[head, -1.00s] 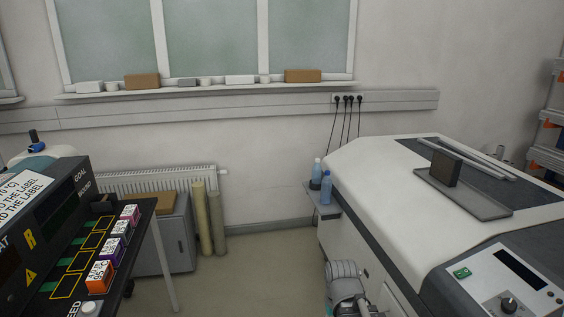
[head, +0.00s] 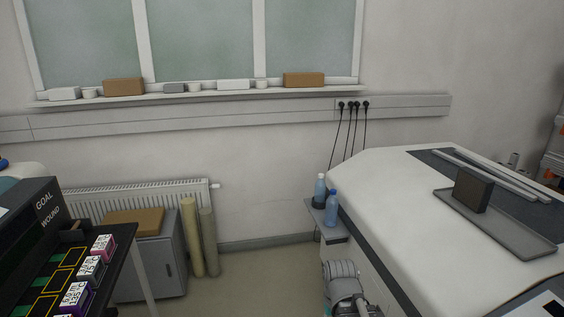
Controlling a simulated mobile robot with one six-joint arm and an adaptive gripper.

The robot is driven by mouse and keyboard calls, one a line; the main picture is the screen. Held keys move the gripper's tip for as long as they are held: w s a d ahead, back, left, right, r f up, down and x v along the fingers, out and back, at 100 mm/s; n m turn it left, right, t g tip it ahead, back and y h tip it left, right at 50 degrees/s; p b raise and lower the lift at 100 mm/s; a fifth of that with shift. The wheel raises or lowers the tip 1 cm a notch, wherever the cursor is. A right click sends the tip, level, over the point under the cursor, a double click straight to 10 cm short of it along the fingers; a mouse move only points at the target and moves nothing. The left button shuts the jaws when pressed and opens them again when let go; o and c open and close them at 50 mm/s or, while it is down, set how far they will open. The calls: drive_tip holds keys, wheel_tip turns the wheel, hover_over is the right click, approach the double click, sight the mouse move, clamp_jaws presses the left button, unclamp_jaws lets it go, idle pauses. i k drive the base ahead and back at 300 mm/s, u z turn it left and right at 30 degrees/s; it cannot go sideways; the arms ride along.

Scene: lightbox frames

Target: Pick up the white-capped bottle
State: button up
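Two small blue bottles stand close together on a small grey shelf (head: 334,238) at the left side of the large white machine. The rear bottle (head: 320,186) has a pale top that looks like a white cap, with something dark around its lower part. The front bottle (head: 331,208) is blue with a blue-looking cap and stands slightly to the right. Both are upright. Part of my arm shows at the bottom centre, below and in front of the shelf. My gripper itself does not show.
The white machine (head: 400,200) fills the right, with a grey tray (head: 500,222) and dark block (head: 473,190) on top. A dark rack with labelled boxes (head: 90,268) stands at lower left. Two rolls (head: 193,235) lean by a grey cabinet (head: 160,262). Floor between is clear.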

sight(319, 196)
drive_tip(key=i, duration=0.6)
drive_tip(key=z, duration=0.25)
drive_tip(key=k, duration=0.65)
drive_tip(key=u, duration=0.25)
drive_tip(key=i, duration=0.55)
drive_tip(key=u, duration=0.65)
drive_tip(key=i, duration=0.8)
drive_tip(key=u, duration=0.3)
